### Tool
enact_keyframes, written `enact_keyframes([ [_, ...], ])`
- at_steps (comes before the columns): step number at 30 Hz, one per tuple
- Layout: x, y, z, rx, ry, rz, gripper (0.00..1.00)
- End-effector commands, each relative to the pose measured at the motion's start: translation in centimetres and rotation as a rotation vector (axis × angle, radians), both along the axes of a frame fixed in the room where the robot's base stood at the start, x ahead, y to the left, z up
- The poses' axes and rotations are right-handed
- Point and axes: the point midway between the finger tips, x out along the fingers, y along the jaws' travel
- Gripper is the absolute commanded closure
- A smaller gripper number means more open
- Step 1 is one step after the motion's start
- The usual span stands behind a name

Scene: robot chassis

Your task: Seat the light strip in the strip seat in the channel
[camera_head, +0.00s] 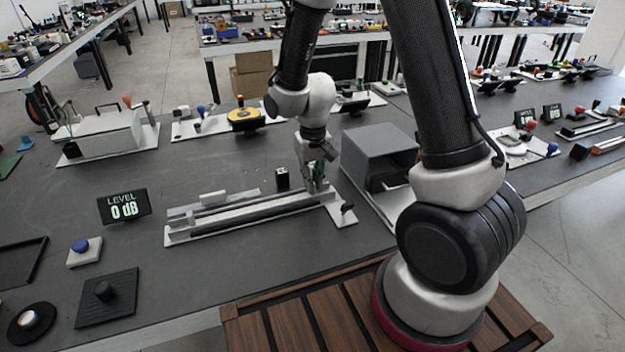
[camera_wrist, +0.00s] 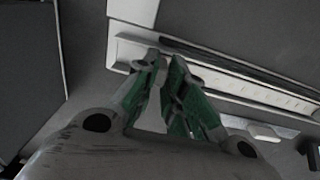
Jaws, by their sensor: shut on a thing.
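The long pale channel (camera_head: 176,238) lies on the table in the head view, and its bare face with small marks shows in the wrist view (camera_wrist: 270,94). A long dark bar, which I take for the light strip (camera_head: 250,214), runs along the channel's near side; it also shows in the wrist view (camera_wrist: 240,68). My gripper (camera_head: 316,188) is at the right end of the channel, pointing down. In the wrist view its green-padded fingers (camera_wrist: 166,58) close at the bar's end. The fingers hide the grip, and I cannot tell how deep the strip sits.
A grey box-shaped housing (camera_head: 378,140) stands close right of my gripper. A small black cube (camera_head: 282,179) and a white block (camera_head: 213,198) are behind the channel. The table between display and channel is clear.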

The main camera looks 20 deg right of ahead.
Motion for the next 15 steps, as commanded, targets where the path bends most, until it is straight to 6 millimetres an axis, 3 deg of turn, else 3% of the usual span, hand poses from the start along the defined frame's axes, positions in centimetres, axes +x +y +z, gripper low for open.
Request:
enact_keyframes([
  [1,0.01,0.0,-0.04,0.0,0.0,0.0,1.0],
  [2,0.0,0.0,-0.04,0.0,0.0,0.0,0.84],
  [5,0.01,0.0,-0.03,0.0,0.0,0.0,0.67],
  [15,0.04,0.01,0.21,0.0,-0.001,0.0,0.67],
])
